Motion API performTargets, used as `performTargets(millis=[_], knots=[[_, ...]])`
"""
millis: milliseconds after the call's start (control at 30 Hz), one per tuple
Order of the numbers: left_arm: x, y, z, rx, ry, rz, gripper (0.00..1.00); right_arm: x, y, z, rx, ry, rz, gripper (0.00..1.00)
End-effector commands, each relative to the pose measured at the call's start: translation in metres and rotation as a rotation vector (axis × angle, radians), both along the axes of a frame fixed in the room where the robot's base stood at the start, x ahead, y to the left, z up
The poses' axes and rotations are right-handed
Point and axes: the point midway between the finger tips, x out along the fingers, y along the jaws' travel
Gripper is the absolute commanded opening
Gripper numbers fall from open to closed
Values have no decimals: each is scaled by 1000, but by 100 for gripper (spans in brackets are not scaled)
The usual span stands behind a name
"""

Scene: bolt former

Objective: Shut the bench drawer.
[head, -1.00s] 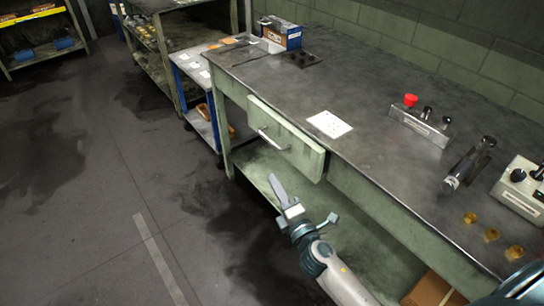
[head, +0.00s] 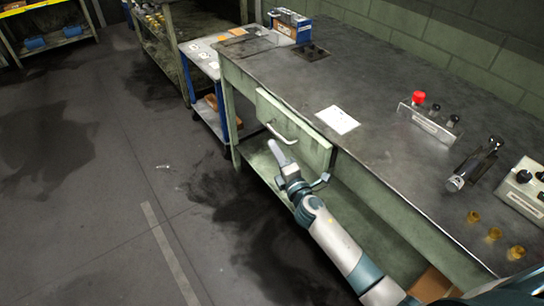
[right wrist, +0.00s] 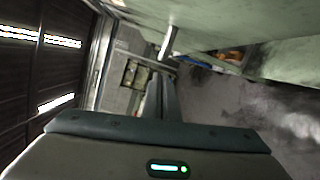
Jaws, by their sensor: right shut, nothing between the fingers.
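The bench drawer (head: 308,148) has a pale green front and stands out from the front of the workbench (head: 366,183), partly open. Its bar handle (head: 281,135) is on the front face. My right gripper (head: 277,151) is shut and empty, just in front of the drawer front and slightly below the handle. I cannot tell whether it touches. In the right wrist view the shut fingers (right wrist: 160,92) point toward a metal bar that looks like the handle (right wrist: 168,42), under a pale green surface. My left gripper is not in view.
The bench top holds a white sheet (head: 338,119), a control box with a red button (head: 418,98), a clamp-like tool (head: 472,166) and several brass pieces (head: 494,234). A blue-framed cart (head: 208,70) stands beyond the bench's far end.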

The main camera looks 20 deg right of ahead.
Motion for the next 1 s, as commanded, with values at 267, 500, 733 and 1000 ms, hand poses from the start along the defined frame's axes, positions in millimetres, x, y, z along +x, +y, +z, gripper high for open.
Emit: performTargets(millis=[267,500,733,1000], knots=[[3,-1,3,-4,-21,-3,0,5,-14,3,0,-1,0,0],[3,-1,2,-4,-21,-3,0,5,-15,3,0,-1,0,0],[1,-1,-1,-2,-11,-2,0,10,-32,2,-2,-1,-1,0],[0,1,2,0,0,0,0,13,-39,3,0,0,0,0]])
